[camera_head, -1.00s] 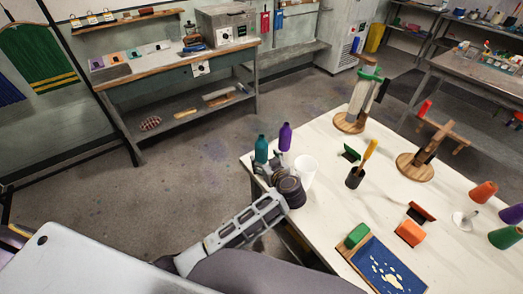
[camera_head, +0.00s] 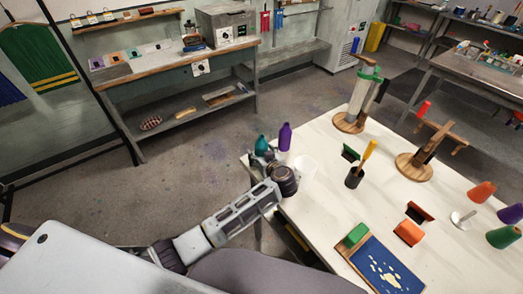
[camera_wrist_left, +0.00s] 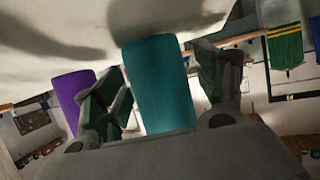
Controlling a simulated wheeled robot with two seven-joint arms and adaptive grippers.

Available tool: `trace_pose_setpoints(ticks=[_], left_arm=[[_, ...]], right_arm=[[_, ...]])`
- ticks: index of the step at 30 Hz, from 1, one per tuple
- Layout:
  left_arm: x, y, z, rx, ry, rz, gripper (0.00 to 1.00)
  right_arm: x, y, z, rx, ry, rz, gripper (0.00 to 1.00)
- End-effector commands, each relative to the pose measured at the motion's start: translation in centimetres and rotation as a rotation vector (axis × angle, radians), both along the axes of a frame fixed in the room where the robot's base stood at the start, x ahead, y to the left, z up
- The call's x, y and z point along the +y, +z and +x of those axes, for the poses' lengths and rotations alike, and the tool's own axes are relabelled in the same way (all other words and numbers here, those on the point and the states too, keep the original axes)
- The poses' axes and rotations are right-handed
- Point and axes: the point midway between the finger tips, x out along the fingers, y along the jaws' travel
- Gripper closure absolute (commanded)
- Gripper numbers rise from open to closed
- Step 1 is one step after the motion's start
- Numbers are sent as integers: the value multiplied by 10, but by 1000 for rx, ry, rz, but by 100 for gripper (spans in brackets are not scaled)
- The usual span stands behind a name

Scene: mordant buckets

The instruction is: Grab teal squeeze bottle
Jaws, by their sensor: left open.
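The teal squeeze bottle (camera_head: 261,144) stands at the far left corner of the white table (camera_head: 330,205), its lower part hidden by my left gripper (camera_head: 264,161). In the left wrist view the teal bottle (camera_wrist_left: 160,85) lies between the two fingers of my left gripper (camera_wrist_left: 166,85). The fingers are open, one on each side of it, with a gap visible on the right. I cannot tell whether the left finger touches it. My right gripper is not in view.
A purple bottle (camera_head: 285,137) stands just right of the teal one, close outside one finger in the wrist view (camera_wrist_left: 72,95). A black holder with a yellow-handled tool (camera_head: 362,163) is farther right.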

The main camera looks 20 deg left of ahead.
Motion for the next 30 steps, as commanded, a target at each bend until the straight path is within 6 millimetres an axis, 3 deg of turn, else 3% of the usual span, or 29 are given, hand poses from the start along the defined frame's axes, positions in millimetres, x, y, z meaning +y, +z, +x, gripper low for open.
trace_pose_setpoints(ticks=[9, 22, 30], left_arm=[[0, 0, 0, 0, 0, 0, 28], [0, 0, 0, 0, 0, 0, 83], [0, 1, 0, -1, 0, 0, 83]], right_arm=[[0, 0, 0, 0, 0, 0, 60], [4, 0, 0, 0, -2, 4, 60], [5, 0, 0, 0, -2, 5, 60]])
